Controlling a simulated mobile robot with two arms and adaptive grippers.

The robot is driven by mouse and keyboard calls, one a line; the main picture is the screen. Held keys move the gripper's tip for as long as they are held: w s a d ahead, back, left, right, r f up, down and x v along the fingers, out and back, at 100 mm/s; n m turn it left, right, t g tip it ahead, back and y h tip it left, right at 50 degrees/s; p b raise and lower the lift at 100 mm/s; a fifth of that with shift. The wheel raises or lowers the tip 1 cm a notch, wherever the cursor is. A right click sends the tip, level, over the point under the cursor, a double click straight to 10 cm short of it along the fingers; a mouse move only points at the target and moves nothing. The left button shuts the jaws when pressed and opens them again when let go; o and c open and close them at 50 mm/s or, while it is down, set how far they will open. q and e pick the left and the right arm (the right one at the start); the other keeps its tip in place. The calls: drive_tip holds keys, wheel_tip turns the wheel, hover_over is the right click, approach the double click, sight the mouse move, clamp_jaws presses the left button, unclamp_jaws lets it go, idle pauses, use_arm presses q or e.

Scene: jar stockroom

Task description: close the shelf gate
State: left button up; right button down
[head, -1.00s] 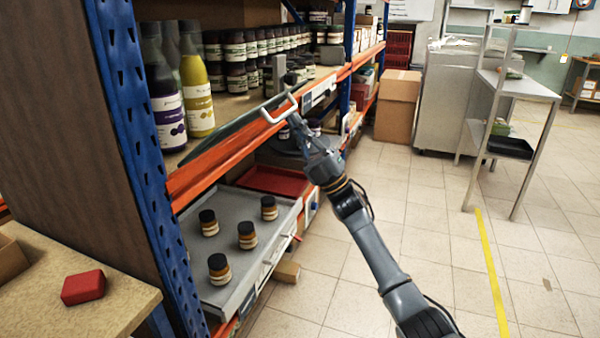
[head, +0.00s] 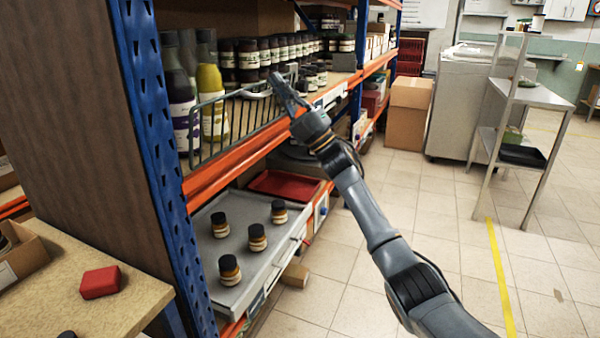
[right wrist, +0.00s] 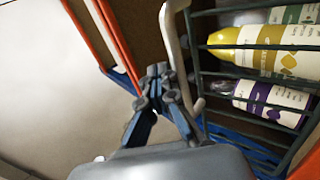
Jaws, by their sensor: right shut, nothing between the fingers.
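The shelf gate (head: 214,99) is a dark wire grid along the front of the upper shelf, standing roughly upright before the bottles. Its bars also show in the right wrist view (right wrist: 255,47). Its pale handle (head: 256,93) is at the top rail and shows in the right wrist view (right wrist: 174,45). My right gripper (head: 281,84) is at the gate's right end, close to the handle. Its fingers (right wrist: 158,75) are shut and empty beside the handle; I cannot tell whether they touch it. My left gripper is out of view.
Purple and yellow bottles (head: 210,85) and rows of dark jars stand behind the gate. A grey tray (head: 238,210) with several jars is on the lower shelf. A blue upright (head: 150,130) borders the shelf on the left.

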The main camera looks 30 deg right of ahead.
drive_tip(key=shift+w+a+r, duration=0.25)
drive_tip(key=shift+w+a, duration=0.15)
drive_tip(key=shift+d, duration=0.15)
idle(0.4)
